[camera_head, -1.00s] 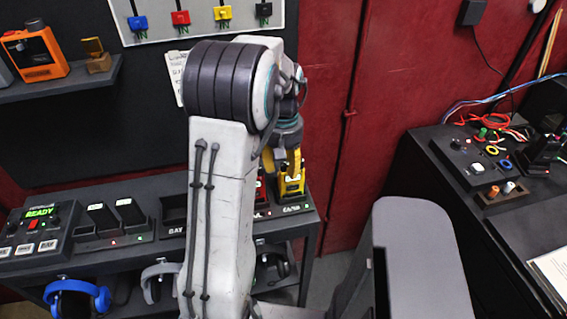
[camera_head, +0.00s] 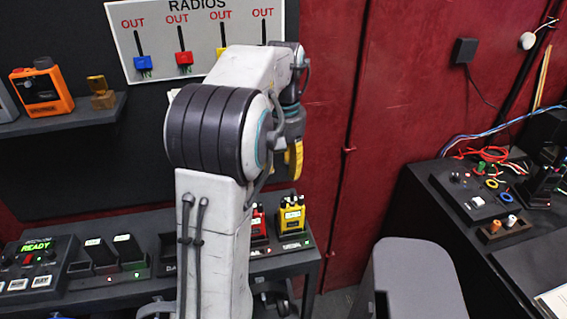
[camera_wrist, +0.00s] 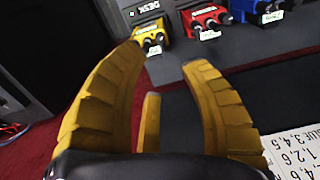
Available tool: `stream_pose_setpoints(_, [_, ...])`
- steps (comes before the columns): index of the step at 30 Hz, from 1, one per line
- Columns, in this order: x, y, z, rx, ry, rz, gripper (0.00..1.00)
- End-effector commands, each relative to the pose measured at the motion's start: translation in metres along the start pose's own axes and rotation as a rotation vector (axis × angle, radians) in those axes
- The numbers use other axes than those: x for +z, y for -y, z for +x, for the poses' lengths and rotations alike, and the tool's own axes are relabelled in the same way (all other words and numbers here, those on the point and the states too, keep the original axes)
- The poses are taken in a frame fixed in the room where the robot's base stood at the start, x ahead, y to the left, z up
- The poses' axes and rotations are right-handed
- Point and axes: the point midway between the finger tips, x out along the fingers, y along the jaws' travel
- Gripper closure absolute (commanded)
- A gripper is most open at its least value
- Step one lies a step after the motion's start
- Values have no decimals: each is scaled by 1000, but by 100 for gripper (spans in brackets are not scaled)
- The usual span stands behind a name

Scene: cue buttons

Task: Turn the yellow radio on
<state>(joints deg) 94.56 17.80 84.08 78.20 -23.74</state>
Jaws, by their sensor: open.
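The yellow radio (camera_head: 291,212) stands upright in the rightmost charging slot on the shelf, beside a red radio (camera_head: 258,224). In the wrist view the yellow radio (camera_wrist: 150,36) appears beyond the fingertips, with dark knobs on its top. My gripper (camera_head: 294,160) is above the yellow radio in the head view, partly hidden by my arm. In the wrist view my gripper (camera_wrist: 165,57) has its yellow fingers spread with nothing between them. It is apart from the radio. I cannot tell the state of the radio's knob.
The wrist view also shows the red radio (camera_wrist: 204,22), a blue radio (camera_wrist: 265,10) and a printed sheet (camera_wrist: 295,150). A board titled RADIOS (camera_head: 125,40) hangs on the wall. A control box (camera_head: 35,262) reading READY is at left. A cluttered desk (camera_head: 440,235) stands at right.

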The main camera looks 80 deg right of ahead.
Motion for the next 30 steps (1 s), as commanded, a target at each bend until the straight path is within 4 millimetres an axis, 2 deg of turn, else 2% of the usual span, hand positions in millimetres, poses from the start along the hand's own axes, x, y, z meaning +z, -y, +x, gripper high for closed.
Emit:
stream_pose_setpoints(11, [0,0,-5,0,-1,0,60])
stream_pose_setpoints(12, [0,0,-5,0,-1,0,57])
stream_pose_setpoints(14, [0,0,-4,0,-1,-6,60])
stream_pose_setpoints(24, [0,0,35,0,0,-305,60])
stream_pose_setpoints(30, [0,0,52,-1,1,-393,60])
